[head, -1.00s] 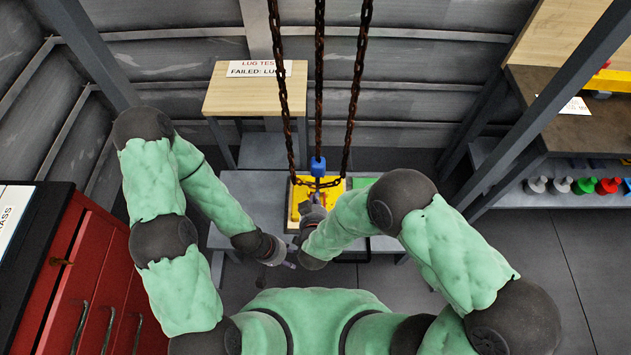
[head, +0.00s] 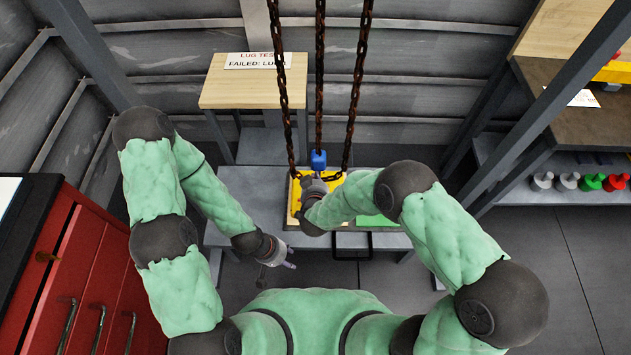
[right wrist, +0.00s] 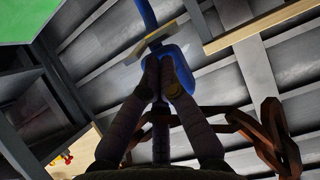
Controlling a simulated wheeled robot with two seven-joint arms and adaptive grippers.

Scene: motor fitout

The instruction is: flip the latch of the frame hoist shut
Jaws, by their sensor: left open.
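The frame hoist's blue hook (head: 318,159) hangs in the middle of the head view, over the bench. In the right wrist view the blue hook (right wrist: 182,80) is close up, with a pale flat bar (right wrist: 155,41) across it. I cannot tell for sure which part is the latch or how it stands. My right gripper (head: 314,180) is just below the hook. In the right wrist view its fingertips (right wrist: 164,68) are together against or just in front of the blue body, with nothing visible between them. My left gripper (head: 287,262) is open and empty, low in front of the bench.
Rusty chains (head: 358,75) hang around the hook, and brown links (right wrist: 268,130) pass close to my right fingers. A yellow tray (head: 293,207) and a green panel (head: 378,221) are on the grey bench (head: 240,190). A red cabinet (head: 85,280) stands at left.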

